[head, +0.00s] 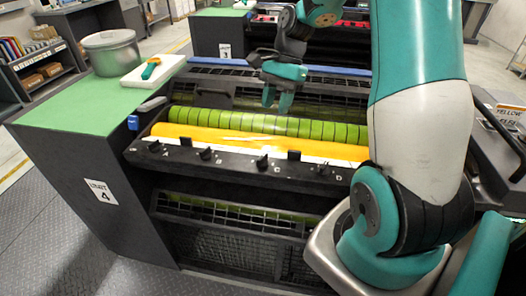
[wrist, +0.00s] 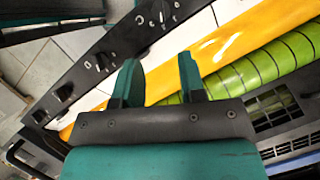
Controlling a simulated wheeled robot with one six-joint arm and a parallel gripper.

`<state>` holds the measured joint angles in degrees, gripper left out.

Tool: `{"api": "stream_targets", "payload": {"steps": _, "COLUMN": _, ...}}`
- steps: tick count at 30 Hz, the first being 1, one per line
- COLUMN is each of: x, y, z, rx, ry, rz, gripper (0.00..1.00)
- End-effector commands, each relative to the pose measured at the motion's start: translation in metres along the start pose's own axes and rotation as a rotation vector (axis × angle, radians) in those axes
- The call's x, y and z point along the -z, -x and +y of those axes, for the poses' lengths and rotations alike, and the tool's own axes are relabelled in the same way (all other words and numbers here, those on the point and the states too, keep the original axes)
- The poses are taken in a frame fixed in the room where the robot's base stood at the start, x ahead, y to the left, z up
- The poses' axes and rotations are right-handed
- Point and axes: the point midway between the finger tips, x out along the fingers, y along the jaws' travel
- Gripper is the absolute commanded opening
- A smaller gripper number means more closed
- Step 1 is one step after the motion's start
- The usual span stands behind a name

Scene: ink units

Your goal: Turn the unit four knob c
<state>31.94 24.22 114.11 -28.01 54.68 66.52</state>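Unit four, marked by a "UNIT 4" label (head: 103,191), has a dark front rail (head: 230,168) with a row of small black knobs and white letters. The knob c (head: 262,162) is a small black knob right of the rail's middle, beside the letter C. My gripper (head: 276,106) is above and behind the rail, over the green roller, apart from the knob. In the wrist view, my gripper (wrist: 158,62) has its two teal fingers apart with nothing between them.
A yellow ink roller (head: 210,137) and a green roller (head: 250,122) lie behind the rail. Black upright tabs (head: 293,155) stand along the rail. A green-topped cabinet (head: 60,115) at left carries a metal pot (head: 112,52) and a white tray (head: 135,76).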

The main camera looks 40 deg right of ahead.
Motion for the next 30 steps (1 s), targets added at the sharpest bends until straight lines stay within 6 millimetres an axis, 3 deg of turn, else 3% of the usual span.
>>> {"api": "stream_targets", "payload": {"steps": 9, "x": -0.002, "y": -0.075, "z": 0.001, "rx": -0.007, "ry": 0.003, "rz": -0.005, "gripper": 0.37}}
{"api": "stream_targets", "payload": {"steps": 15, "x": -0.002, "y": -0.113, "z": 0.001, "rx": -0.005, "ry": 0.004, "rz": -0.002, "gripper": 0.37}}
{"api": "stream_targets", "payload": {"steps": 21, "x": -0.001, "y": -0.135, "z": 0.001, "rx": -0.002, "ry": 0.004, "rz": 0.000, "gripper": 0.37}}
{"api": "stream_targets", "payload": {"steps": 30, "x": -0.001, "y": -0.140, "z": 0.000, "rx": 0.000, "ry": 0.004, "rz": 0.001, "gripper": 0.37}}
